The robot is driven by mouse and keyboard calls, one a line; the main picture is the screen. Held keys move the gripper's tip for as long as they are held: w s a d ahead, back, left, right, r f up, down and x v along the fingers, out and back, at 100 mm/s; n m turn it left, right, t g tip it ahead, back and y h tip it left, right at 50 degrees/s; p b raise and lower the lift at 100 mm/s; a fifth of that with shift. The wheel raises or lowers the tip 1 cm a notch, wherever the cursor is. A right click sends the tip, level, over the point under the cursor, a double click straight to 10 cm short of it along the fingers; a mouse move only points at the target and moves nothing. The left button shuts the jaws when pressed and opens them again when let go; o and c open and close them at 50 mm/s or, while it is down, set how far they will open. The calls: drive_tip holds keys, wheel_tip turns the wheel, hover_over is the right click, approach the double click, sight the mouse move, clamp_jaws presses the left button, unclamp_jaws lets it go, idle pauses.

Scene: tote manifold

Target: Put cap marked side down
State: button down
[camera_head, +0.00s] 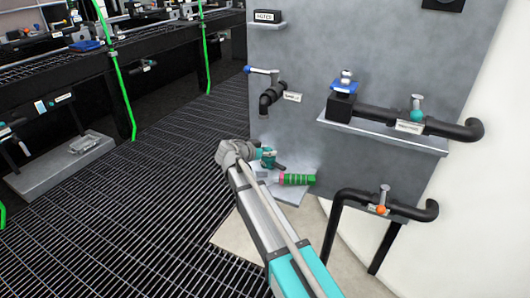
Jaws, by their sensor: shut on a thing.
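A green ribbed cylinder with a pink band at its left end, which looks like the cap (298,179), shows just right of my wrist. It is on its side, with the pink end to the left. My gripper (277,178) is small and partly hidden at the end of my arm, against the cap's pink end. It is shut on the cap, though the fingers themselves are hard to make out. I cannot tell which face of the cap carries the mark, or whether the cap touches the pale surface (291,196) below it.
A grey panel (300,110) rises behind, with a blue-handled tap (262,71), a shelf (345,132) bearing a black pipe and valve, and a lower pipe (358,195) with an orange-knobbed valve. Grating floor (130,220) is open at left. Black racks and green hoses stand farther left.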

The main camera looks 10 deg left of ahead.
drive_tip(key=shift+f, duration=0.2)
drive_tip(key=shift+c, duration=1.7)
unclamp_jaws()
drive_tip(key=shift+r, duration=0.1)
drive_tip(key=shift+r, duration=0.15)
drive_tip(key=shift+s+a+r, duration=0.15)
drive_tip(key=shift+s+a, duration=0.05)
drive_tip(key=shift+s, duration=0.05)
drive_tip(key=p+v, duration=0.4)
drive_tip(key=v, duration=0.7)
drive_tip(key=shift+p, duration=0.3)
drive_tip(key=shift+s+a, duration=0.1)
drive_tip(key=shift+s, duration=0.1)
